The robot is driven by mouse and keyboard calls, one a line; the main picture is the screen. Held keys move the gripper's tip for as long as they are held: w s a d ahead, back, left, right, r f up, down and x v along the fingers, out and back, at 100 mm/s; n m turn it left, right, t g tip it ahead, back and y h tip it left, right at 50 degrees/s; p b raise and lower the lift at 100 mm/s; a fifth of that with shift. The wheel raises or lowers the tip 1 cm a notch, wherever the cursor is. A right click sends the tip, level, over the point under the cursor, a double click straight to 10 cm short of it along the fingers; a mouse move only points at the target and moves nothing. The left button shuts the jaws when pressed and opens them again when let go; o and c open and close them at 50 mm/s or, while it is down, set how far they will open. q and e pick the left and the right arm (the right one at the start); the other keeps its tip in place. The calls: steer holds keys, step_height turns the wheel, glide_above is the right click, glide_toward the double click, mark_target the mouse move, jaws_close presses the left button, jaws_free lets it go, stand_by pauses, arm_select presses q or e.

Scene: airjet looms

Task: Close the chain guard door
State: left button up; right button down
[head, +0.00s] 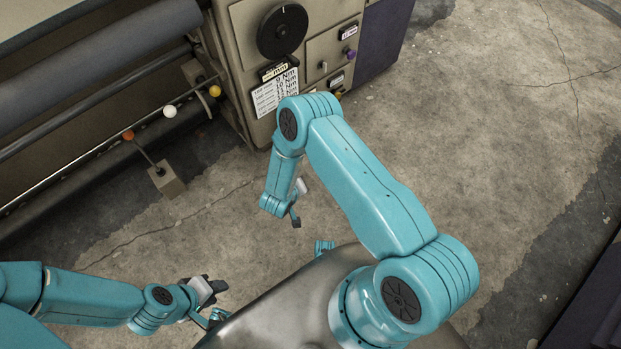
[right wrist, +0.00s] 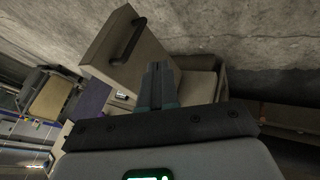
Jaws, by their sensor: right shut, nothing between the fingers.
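In the right wrist view, a beige panel with a black bar handle, which looks like the chain guard door (right wrist: 113,52), stands at the upper left, beyond my fingers. It appears swung out from a box-like housing (right wrist: 205,86) to its right. My right gripper (right wrist: 158,70) is shut and empty, its fingers pointing toward the gap between panel and housing; I cannot tell whether they touch. In the head view, my right gripper (head: 295,218) is partly hidden behind its arm. My left gripper (head: 212,290) is low at left, away from the machine; its fingers are unclear. The door is not recognisable there.
A beige loom cabinet (head: 325,55) with a black dial (head: 283,32) and a purple knob (head: 350,55) stands at the top. Grey rollers (head: 95,60) and a rod with coloured balls lie left of it. Cracked concrete floor (head: 500,120) is open to the right.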

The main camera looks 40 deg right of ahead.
steer(key=w+d+f+b, duration=0.3)
steer(key=d+f+b, duration=0.1)
steer(key=d+f, duration=0.4)
steer(key=shift+d+f, duration=0.25)
steer(key=shift+d, duration=0.2)
